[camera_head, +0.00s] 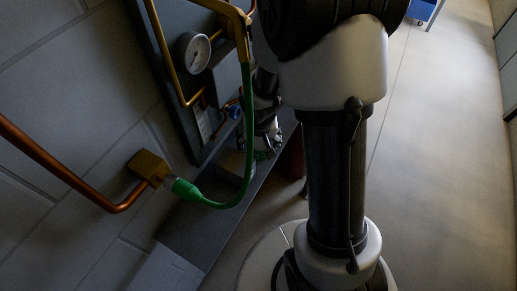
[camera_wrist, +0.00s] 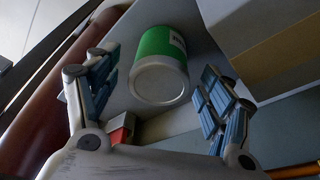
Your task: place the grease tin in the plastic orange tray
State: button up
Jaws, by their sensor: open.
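A green tin (camera_wrist: 160,58) with a pale grey round end shows in the wrist view, between the two fingers of my gripper (camera_wrist: 156,72). It looks like the grease tin; its label is only partly visible. The fingers are spread, one on each side, with gaps, and do not appear to touch it. In the head view my gripper (camera_head: 264,146) is low beside the wall panel, partly hidden behind my arm. I cannot make out the tin clearly there. I cannot identify the orange tray in either view.
A grey box (camera_wrist: 268,35) stands close right of the tin. A small red object (camera_wrist: 121,128) lies near the left finger. A dark red cylinder (camera_wrist: 50,118) runs along the left. A panel with a gauge (camera_head: 192,53), a green hose (camera_head: 245,150) and copper pipe (camera_head: 70,175) crowd the left.

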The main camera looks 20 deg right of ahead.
jog(key=shift+x, duration=1.05)
jog(key=shift+r, duration=0.1)
jog(key=shift+c, duration=0.6)
jog(key=c, duration=1.3)
jog(key=shift+r, duration=0.1)
